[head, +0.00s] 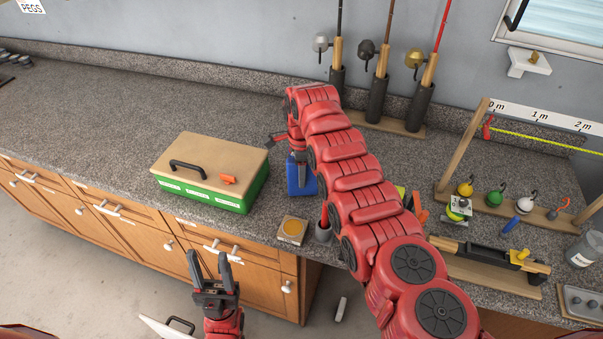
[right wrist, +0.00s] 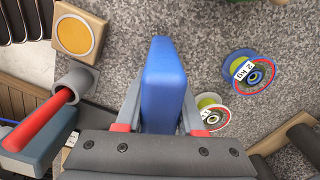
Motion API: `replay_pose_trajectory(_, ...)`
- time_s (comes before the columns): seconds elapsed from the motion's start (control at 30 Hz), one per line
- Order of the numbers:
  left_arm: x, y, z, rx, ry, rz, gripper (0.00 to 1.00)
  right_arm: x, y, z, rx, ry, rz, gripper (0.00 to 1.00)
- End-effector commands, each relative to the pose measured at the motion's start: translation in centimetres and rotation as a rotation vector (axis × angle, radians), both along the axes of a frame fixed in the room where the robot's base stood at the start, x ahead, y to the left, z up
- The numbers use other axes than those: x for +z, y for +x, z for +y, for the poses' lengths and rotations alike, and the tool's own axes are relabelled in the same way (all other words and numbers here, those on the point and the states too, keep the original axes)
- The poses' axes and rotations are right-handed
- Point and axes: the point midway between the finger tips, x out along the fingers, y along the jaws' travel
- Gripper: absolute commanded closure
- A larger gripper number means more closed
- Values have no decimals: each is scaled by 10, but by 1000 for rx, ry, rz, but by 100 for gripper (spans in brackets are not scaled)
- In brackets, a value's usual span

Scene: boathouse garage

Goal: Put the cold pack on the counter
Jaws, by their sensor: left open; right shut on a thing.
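The cold pack is a blue block (head: 302,177), seen over the counter (head: 100,110) between the green box and my right arm. My right gripper (head: 299,172) is shut on it from above. In the right wrist view the cold pack (right wrist: 163,85) stands on edge between the two fingers of my right gripper (right wrist: 161,118), over the speckled counter top. I cannot tell whether its lower edge touches the counter. My left gripper (head: 216,279) is open and empty, in front of the wooden cabinets and low by the floor.
A green box with a wooden lid (head: 210,172) stands left of the cold pack. A small block with a yellow disc (head: 293,230) and a grey cup (head: 323,232) sit near the front edge. Fishing rods (head: 378,90) stand behind.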

Motion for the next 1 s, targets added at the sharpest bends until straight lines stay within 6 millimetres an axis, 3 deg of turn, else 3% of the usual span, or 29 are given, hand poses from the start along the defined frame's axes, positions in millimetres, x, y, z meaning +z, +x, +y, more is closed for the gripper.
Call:
replay_pose_trajectory(0.83,-9,0,0,0,0,0,50,-11,0,0,1,0,-1,100)
replay_pose_trajectory(0.87,-8,0,0,0,0,0,50,-10,0,0,1,0,-1,59)
replay_pose_trajectory(1.0,-8,0,0,0,0,0,50,-10,0,0,1,0,-1,34)
